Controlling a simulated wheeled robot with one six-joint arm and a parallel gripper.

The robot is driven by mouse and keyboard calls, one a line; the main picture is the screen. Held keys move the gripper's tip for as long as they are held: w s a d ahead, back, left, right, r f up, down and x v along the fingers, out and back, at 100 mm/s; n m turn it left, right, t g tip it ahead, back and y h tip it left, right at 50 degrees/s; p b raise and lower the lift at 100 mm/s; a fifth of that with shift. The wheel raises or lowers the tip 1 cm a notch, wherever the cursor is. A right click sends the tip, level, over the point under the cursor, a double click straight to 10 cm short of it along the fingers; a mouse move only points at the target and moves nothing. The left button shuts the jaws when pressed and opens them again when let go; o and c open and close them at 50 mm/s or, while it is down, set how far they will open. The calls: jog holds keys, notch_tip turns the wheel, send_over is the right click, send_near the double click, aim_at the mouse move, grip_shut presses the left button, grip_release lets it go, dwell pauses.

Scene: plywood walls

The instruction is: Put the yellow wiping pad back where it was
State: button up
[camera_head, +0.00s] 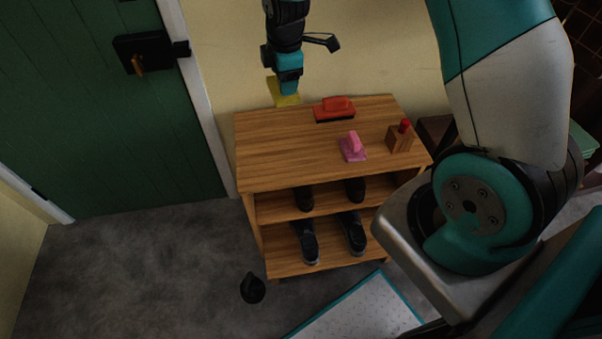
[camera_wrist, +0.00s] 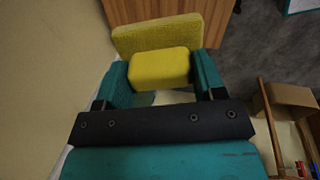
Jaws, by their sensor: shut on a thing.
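The yellow wiping pad (camera_head: 281,93) is in my gripper (camera_head: 289,88), at the back left of the wooden shelf unit (camera_head: 270,152). In the wrist view the yellow pad (camera_wrist: 160,38) has a broad flat face and a smaller block handle. The teal fingers of my gripper (camera_wrist: 160,80) are shut on that block from both sides. The pad appears held near the wall at the shelf top's back edge. I cannot tell whether it touches the top.
On the shelf top are a red pad (camera_head: 334,109), a pink pad (camera_head: 353,147) and a wooden block with a red piece (camera_head: 400,136). Dark shoes (camera_head: 309,240) stand on the shelves below. The top's left part is clear. A green door (camera_head: 100,130) is at left.

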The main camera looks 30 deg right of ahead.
aim_at(300, 96)
jog(key=s+b, duration=0.1)
jog(key=s+d+f+m+g, duration=0.1)
jog(key=s+g+b, duration=0.1)
jog(key=shift+s+d+f+m+y+b, duration=0.3)
jog(key=shift+s+d+f+m+b, duration=0.05)
jog(key=shift+d+m, duration=0.05)
jog(key=shift+s+r, duration=0.2)
notch_tip(300, 96, down, 20)
jog(key=b, duration=0.3)
jog(key=shift+r, duration=0.15)
jog(key=o, duration=1)
